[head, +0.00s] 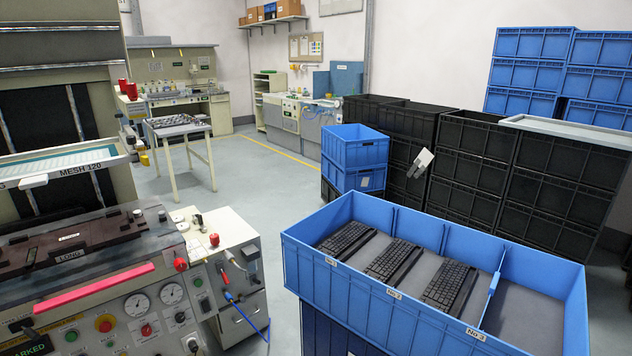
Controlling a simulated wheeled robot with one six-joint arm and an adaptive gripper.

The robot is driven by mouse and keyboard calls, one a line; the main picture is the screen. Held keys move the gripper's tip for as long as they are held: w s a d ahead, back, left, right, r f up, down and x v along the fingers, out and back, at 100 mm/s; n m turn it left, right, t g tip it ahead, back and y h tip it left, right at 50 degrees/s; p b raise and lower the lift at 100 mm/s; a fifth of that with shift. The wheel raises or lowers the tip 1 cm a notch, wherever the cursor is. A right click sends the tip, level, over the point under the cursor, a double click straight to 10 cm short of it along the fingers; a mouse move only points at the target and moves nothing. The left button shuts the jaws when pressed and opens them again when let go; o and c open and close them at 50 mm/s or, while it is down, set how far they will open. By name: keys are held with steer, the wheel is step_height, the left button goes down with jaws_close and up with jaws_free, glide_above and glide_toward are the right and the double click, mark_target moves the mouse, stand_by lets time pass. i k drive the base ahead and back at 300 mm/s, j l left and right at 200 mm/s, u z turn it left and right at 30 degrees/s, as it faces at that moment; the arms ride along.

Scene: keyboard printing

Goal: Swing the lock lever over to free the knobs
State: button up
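The printing machine (120,300) fills the lower left, with a front panel of dials, knobs and buttons. A red knob (181,265) sits at the right end of its top edge. A second red knob (214,240) stands on the grey side unit (228,262), near small grey upright parts (198,221). Which of these small parts is the lock lever, I cannot tell at this size.
A blue divided crate (560,305) with several black keyboards (392,260) stands at the lower right. Black crates (470,165) are stacked behind it, with a pale grey object (422,161) in front of them. Open floor (245,185) lies between machine and crates.

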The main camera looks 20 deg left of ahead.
mark_target(29, 330)
steer(key=i+j+u, duration=0.1)
steer(key=i+u, duration=0.25)
steer(key=u, duration=0.15)
steer(key=i+u, duration=0.3)
steer(key=u, duration=0.2)
steer(key=i+l+u, duration=0.1)
steer(key=i+u, duration=0.35)
steer(key=i+l+u, duration=0.2)
steer(key=u, duration=0.3)
steer(key=i+l+u, duration=0.2)
steer(key=i+u, duration=0.2)
steer(key=i+l+u, duration=0.25)
steer(key=u, duration=0.15)
